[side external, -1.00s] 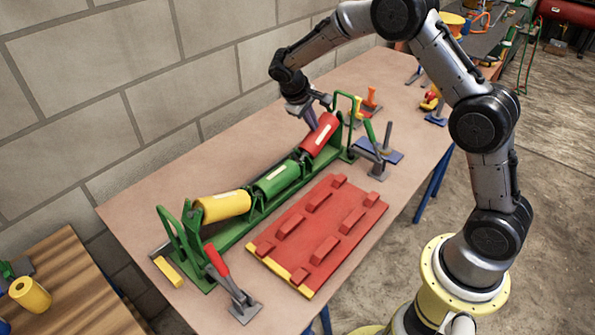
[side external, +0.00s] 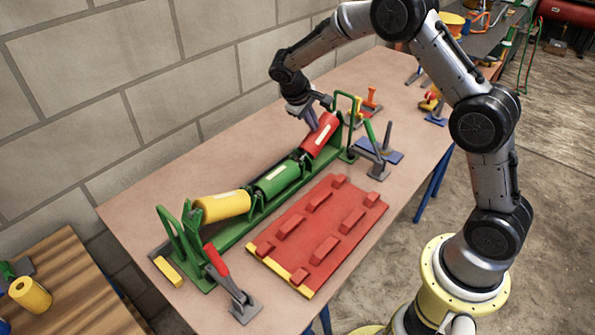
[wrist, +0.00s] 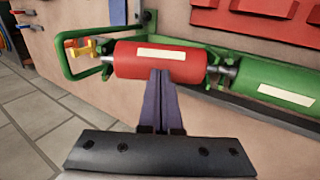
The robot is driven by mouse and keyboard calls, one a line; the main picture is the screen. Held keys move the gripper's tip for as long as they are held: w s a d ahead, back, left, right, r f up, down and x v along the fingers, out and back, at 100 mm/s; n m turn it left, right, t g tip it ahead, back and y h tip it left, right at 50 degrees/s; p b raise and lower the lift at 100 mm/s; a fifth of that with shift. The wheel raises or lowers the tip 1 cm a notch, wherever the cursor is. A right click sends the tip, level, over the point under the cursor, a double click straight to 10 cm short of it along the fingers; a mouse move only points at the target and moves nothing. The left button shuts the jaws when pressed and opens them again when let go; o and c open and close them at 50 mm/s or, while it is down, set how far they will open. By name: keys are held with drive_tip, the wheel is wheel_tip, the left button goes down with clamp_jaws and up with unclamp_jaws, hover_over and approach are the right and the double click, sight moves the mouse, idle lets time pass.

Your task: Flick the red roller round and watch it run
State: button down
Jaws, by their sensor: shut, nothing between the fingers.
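The red roller (side external: 319,136) lies at the far right end of a green frame (side external: 236,232), beside a green roller (side external: 277,178) and a yellow roller (side external: 222,206). It has a pale strip along its top, and in the wrist view the red roller (wrist: 181,64) lies across the upper middle. My gripper (side external: 313,126) is shut and empty, its fingers pointing down at the red roller. In the wrist view the fingertips of my gripper (wrist: 160,74) overlap the roller's near edge. I cannot tell if they touch it.
A red ribbed plate (side external: 318,232) lies in front of the frame. A red-handled clamp (side external: 217,260) stands near the left end, and a green-handled clamp (side external: 371,136) near the right. A green hoop (wrist: 72,55) rises at the frame's end. The block wall (side external: 90,85) stands behind the table.

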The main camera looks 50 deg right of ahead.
drive_tip(key=s+f, duration=0.1)
drive_tip(key=s, duration=0.5)
drive_tip(key=shift+d, duration=0.3)
idle(0.5)
drive_tip(key=shift+f, duration=0.1)
drive_tip(key=w, duration=1.3)
drive_tip(key=shift+w, duration=0.15)
drive_tip(key=d+r+v, duration=0.1)
drive_tip(key=v, duration=0.7)
drive_tip(key=shift+r, duration=0.25)
drive_tip(key=shift+d, duration=0.15)
